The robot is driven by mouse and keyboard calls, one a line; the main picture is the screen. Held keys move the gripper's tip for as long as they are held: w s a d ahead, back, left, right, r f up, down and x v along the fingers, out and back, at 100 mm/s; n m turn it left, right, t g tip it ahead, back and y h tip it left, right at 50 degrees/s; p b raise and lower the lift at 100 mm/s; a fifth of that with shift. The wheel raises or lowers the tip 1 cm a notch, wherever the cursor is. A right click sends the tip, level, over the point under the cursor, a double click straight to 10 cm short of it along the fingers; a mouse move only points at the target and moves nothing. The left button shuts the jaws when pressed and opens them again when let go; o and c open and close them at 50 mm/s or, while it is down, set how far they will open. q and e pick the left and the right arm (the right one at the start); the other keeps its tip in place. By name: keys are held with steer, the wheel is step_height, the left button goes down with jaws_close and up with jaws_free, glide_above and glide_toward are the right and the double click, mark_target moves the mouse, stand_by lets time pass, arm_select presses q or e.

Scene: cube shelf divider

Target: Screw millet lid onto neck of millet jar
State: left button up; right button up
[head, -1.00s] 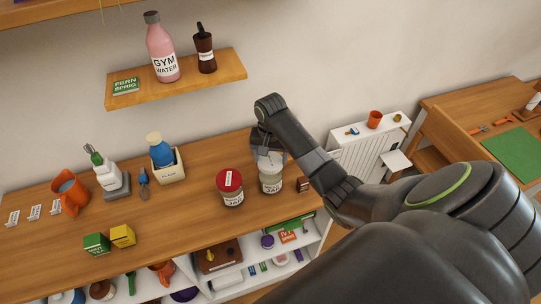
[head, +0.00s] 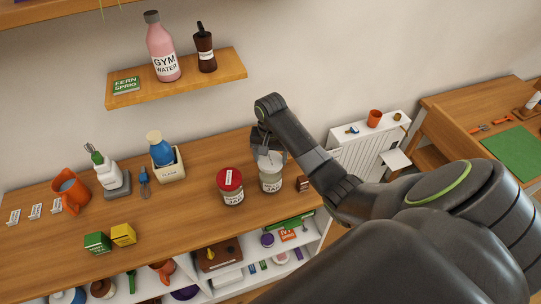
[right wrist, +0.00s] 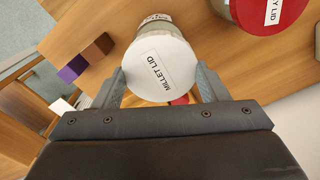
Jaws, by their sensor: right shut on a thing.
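The millet lid (right wrist: 160,68) is a white disc labelled "MILLET LID", seen from above in the right wrist view. The millet jar (head: 271,183) stands upright on the wooden counter, with the lid over its top. My right gripper (right wrist: 160,86) points down at the jar and is shut on the lid, one finger on each side of its rim. In the head view my right gripper (head: 268,156) partly hides the lid. Whether the lid's thread has caught on the neck cannot be seen. My left gripper is not in view.
A red-lidded jar (head: 230,186) stands close to the left of the millet jar. A small brown block (head: 303,183) lies close on the right, near the counter's end. A wall shelf (head: 185,84) holds bottles above.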

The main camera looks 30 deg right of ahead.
steer(key=shift+f, duration=1.3)
steer(key=m, duration=0.5)
steer(key=shift+m, duration=0.3)
steer(key=m, duration=0.5)
steer(key=shift+m, duration=0.4)
steer(key=m, duration=0.5)
steer(key=shift+s+m, duration=0.1)
steer(key=shift+m, duration=0.3)
steer(key=m, duration=0.5)
steer(key=shift+m, duration=0.4)
steer(key=o, duration=1)
